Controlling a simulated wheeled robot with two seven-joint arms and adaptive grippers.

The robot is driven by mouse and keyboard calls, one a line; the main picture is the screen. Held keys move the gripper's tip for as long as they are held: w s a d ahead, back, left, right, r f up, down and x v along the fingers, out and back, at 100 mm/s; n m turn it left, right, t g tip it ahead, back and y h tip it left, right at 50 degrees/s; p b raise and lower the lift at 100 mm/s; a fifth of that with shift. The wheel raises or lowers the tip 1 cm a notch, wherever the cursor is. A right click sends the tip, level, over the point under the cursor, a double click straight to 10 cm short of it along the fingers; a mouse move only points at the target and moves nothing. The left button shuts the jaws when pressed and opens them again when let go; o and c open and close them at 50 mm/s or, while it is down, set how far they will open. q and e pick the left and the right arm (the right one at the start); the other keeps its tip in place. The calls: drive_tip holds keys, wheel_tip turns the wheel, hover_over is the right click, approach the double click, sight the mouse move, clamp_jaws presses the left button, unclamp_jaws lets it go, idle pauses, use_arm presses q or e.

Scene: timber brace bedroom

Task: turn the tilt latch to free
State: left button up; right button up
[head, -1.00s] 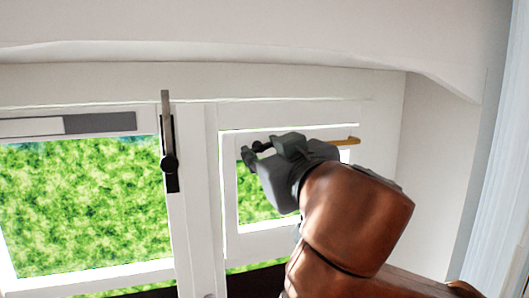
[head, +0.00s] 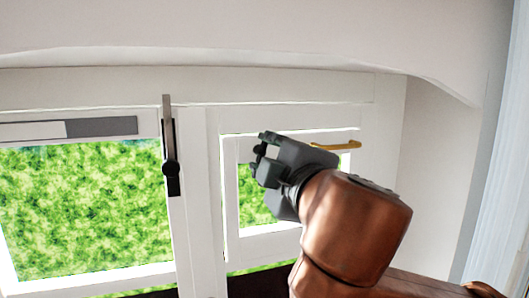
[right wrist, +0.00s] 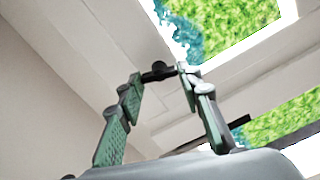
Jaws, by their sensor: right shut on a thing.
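My right gripper (head: 262,152) reaches in from the right, in front of the upper left part of the small window's frame. In the right wrist view its two green-padded fingers (right wrist: 158,77) close at their tips on a small black latch piece (right wrist: 157,70) beside the white frame. In the head view the gripper mostly hides this piece, so its angle cannot be told. My left gripper is out of view.
A brass-coloured bar (head: 340,146) sits at the top right of the small window frame (head: 290,128). A grey and white strip (head: 100,126) runs along the top of the left window. A white valance (head: 240,30) hangs above, and a pale curtain (head: 500,180) stands at the right.

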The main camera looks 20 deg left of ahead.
drive_tip(key=shift+n+p, duration=0.4)
drive_tip(key=shift+n, duration=1.4)
drive_tip(key=shift+f, duration=0.1)
drive_tip(key=o, duration=1.2)
drive_tip(key=shift+a, duration=0.1)
drive_tip(key=shift+c, duration=0.2)
drive_tip(key=v, duration=1.2)
